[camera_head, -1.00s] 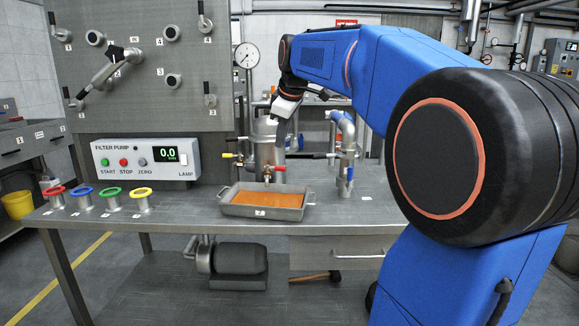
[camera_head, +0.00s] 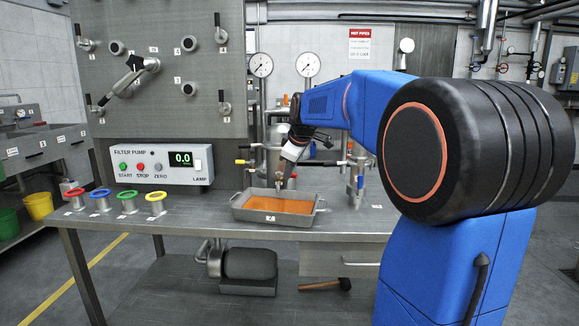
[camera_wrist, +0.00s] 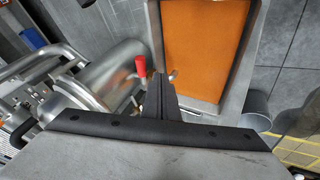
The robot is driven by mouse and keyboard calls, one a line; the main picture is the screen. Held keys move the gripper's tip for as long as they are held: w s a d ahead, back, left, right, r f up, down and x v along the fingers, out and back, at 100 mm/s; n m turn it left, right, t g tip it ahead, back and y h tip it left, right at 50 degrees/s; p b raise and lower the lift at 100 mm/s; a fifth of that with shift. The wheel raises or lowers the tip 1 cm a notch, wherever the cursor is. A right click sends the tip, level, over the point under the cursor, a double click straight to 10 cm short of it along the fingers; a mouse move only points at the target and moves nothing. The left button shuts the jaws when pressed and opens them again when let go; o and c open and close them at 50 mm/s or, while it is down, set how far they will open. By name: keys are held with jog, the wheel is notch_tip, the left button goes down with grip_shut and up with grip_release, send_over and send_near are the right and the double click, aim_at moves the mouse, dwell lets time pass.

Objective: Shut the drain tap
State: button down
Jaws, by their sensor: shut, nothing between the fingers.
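The drain tap's red handle (camera_wrist: 140,66) shows in the wrist view, beside the steel vessel (camera_wrist: 112,76). My gripper (camera_wrist: 158,78) is shut and empty, with its fingertips close to the right of the red handle. I cannot tell whether they touch it. In the head view my gripper (camera_head: 281,183) points down in front of the vessel, just above the back of the tray (camera_head: 270,217). It hides most of the tap there; a small red bit (camera_head: 294,176) shows beside it. The tray holds orange liquid.
A yellow-handled valve (camera_head: 241,161) and a pipe assembly (camera_head: 358,170) flank the vessel closely. The filter pump box (camera_head: 160,165) stands at left, with coloured rings such as the yellow one (camera_head: 156,195) in front. The bench front (camera_head: 200,225) left of the tray is clear.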

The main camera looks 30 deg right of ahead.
jog(key=shift+w+d+f, duration=0.2)
jog(key=shift+w+d, duration=0.6)
jog(key=shift+d, duration=0.05)
jog(key=shift+w+d, duration=0.3)
jog(key=shift+d, duration=0.2)
jog(key=shift+w+d, duration=0.25)
jog(key=shift+d, duration=0.25)
